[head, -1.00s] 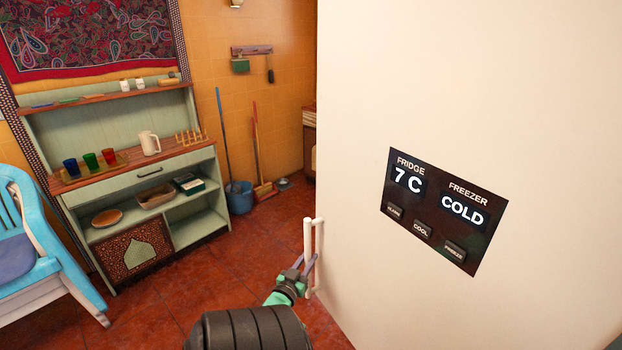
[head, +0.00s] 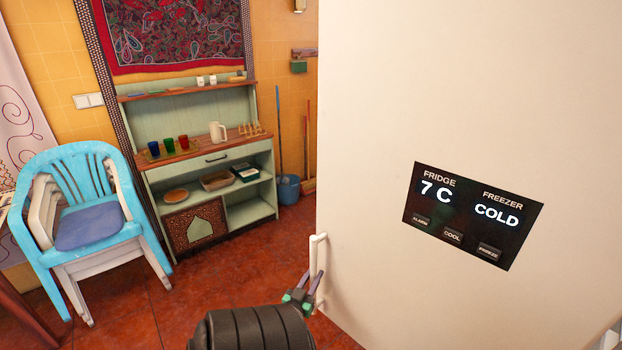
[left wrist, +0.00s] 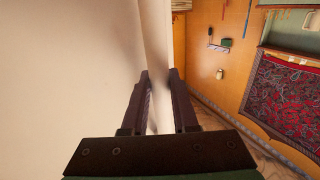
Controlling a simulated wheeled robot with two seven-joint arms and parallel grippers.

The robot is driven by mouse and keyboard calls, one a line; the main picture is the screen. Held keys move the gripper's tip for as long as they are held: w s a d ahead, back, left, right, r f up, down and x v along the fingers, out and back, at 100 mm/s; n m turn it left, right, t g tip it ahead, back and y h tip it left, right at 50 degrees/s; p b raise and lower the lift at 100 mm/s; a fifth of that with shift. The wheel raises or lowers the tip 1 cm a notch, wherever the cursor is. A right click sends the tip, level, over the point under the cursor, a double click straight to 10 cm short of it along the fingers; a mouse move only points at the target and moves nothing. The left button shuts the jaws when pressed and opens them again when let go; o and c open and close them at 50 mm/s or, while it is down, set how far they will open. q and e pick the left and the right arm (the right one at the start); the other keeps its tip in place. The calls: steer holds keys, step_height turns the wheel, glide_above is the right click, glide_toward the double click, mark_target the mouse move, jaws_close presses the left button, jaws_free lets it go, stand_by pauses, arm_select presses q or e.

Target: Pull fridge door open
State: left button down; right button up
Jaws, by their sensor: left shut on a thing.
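The white fridge door (head: 390,90) fills the right of the head view, with a dark display panel (head: 472,216) reading 7 C and COLD. Its white vertical bar handle (head: 317,262) is at the door's left edge, low in the picture. My left gripper (head: 314,284) is shut on the handle's lower part. In the left wrist view the two dark fingers (left wrist: 161,90) sit on either side of the pale handle (left wrist: 156,45), with the door's white face (left wrist: 70,70) to the left. My right gripper is not in view.
A green shelf unit (head: 200,205) with cups and a pitcher stands against the yellow wall. Stacked plastic chairs (head: 85,215) stand at the left. A blue bucket (head: 288,188) and brooms are behind the door's edge. Red tiled floor (head: 240,270) is clear between the unit and the door.

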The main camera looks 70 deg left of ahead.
arm_select(q)
steer(key=shift+s+d, duration=0.35)
steer(key=shift+s, duration=0.15)
steer(key=c, duration=0.7)
jaws_free()
